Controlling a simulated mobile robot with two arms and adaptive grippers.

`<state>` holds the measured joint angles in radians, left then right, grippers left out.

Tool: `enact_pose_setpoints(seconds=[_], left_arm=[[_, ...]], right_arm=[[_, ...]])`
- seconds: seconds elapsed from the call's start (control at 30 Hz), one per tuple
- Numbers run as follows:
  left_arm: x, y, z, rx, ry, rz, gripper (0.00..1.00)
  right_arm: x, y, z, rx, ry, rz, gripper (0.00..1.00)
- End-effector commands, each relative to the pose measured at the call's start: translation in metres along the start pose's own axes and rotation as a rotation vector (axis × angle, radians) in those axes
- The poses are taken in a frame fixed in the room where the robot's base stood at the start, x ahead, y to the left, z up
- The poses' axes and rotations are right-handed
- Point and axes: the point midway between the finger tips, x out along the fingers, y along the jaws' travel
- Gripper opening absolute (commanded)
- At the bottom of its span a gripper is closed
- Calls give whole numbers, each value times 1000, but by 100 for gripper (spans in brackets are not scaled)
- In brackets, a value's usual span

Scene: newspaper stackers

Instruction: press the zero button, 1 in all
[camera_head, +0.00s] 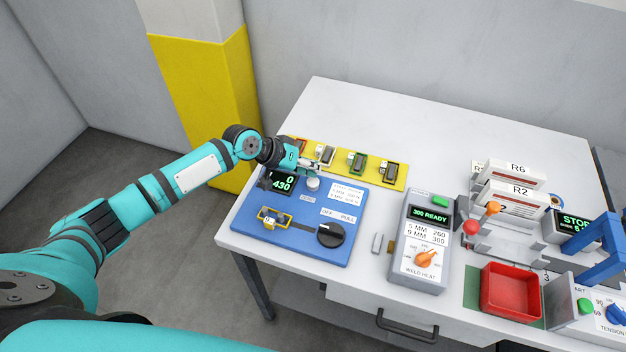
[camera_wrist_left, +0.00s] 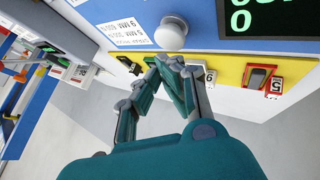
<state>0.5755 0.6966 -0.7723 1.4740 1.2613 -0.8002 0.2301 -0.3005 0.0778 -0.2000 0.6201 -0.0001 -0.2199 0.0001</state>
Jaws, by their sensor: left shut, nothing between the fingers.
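A blue panel (camera_head: 300,228) lies on the table with a display (camera_head: 281,183) reading 0 over 430. A white round button (camera_head: 313,184) stands right of the display, with a small label below it too small to read; I take it as the zero button. The button also shows in the left wrist view (camera_wrist_left: 172,33), beside the display (camera_wrist_left: 252,15). My left gripper (camera_head: 316,169) is shut and empty, its fingertips just beyond the button on the yellow-strip side. In the left wrist view the fingertips (camera_wrist_left: 168,62) are apart from the button in the picture. The right gripper is out of view.
A yellow strip (camera_head: 398,184) with several small tagged parts runs behind the panel, close to my fingers. The panel also has a black knob (camera_head: 331,234) and a yellow bracket (camera_head: 288,219). A grey weld unit (camera_head: 420,270) and red tray (camera_head: 510,291) stand right.

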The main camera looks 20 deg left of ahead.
Motion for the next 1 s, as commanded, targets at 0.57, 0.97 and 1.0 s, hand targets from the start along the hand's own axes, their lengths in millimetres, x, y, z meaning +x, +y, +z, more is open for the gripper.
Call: enact_pose_setpoints(seconds=[0.57, 0.97, 1.0], left_arm=[[6, -4, 4, 0, 0, 0, 0], [8, -6, 6, 0, 0, 0, 0], [8, -6, 6, 0, 0, 0, 0]], right_arm=[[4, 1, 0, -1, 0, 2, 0], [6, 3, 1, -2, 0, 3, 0], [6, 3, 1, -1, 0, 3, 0]])
